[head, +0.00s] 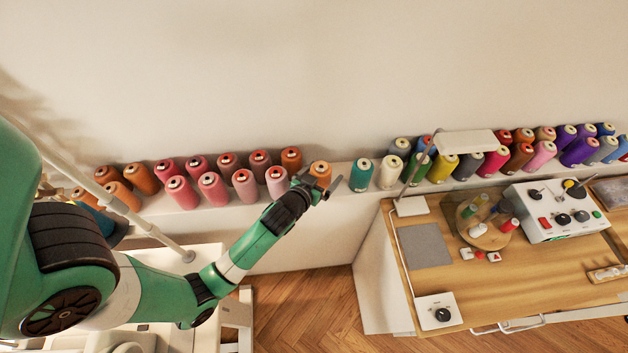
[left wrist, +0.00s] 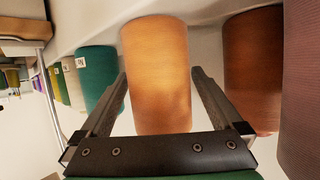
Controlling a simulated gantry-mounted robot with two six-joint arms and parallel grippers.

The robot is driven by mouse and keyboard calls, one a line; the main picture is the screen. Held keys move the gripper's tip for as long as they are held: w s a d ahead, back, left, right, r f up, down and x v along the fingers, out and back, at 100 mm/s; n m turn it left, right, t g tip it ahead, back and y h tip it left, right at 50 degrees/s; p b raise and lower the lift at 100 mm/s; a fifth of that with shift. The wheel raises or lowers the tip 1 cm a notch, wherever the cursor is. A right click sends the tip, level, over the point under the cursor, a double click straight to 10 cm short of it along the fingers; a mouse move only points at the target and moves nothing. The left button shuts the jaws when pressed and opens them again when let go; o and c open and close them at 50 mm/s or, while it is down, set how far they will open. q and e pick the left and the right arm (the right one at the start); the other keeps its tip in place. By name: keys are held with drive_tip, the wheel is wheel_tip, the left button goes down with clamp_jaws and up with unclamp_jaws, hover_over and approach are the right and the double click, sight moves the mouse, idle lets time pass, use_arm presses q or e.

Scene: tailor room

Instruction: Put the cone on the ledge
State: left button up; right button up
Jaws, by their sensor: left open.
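An orange cone of thread (head: 320,172) stands upright on the white ledge (head: 236,217) along the wall. My left gripper (head: 327,189) is at this cone in the head view, its fingers reaching in from the front. In the left wrist view the orange cone (left wrist: 157,75) stands between the two open fingers of my left gripper (left wrist: 160,90), with a gap showing on the right side. The cone's lower part is partly hidden by the gripper in the head view. My right gripper is not in view.
A teal cone (head: 362,175) stands to the right and a brown-orange cone (head: 291,160) to the left. Several more cones line the ledge both ways. A wooden worktable (head: 465,275) with a lamp (head: 465,142) and a control box (head: 556,211) is at right.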

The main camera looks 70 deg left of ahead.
use_arm(q)
drive_tip(key=p+v, duration=0.1)
drive_tip(key=v, duration=0.9)
drive_tip(key=shift+p, duration=0.35)
drive_tip(key=shift+d+r, duration=0.1)
drive_tip(key=shift+r, duration=0.05)
drive_tip(key=w+d+r+m+t+h, duration=0.1)
drive_tip(key=w+d+r+t, duration=0.15)
drive_tip(key=w+r, duration=0.5)
drive_tip(key=w+d+r+t, duration=0.25)
drive_tip(key=w+r, duration=0.25)
drive_tip(key=r, duration=0.6)
drive_tip(key=w+d+r+m+t+h, duration=0.1)
drive_tip(key=w+d+r+t, duration=0.15)
drive_tip(key=r, duration=0.65)
drive_tip(key=w+d+r+m+t+h, duration=0.1)
drive_tip(key=d+r+t, duration=0.2)
drive_tip(key=r, duration=0.5)
drive_tip(key=s+d+r+m+t+h, duration=0.1)
drive_tip(key=s+d+r+t+h, duration=0.1)
drive_tip(key=r, duration=0.5)
drive_tip(key=s+d+r+m+t+h, duration=0.2)
drive_tip(key=s+d+r+h, duration=0.1)
drive_tip(key=r, duration=0.4)
drive_tip(key=s+d+r+m+t+h, duration=0.2)
drive_tip(key=d+r, duration=0.2)
drive_tip(key=r, duration=0.4)
drive_tip(key=shift+s+d+h, duration=0.25)
drive_tip(key=shift+s+h, duration=0.05)
drive_tip(key=shift+s, duration=0.1)
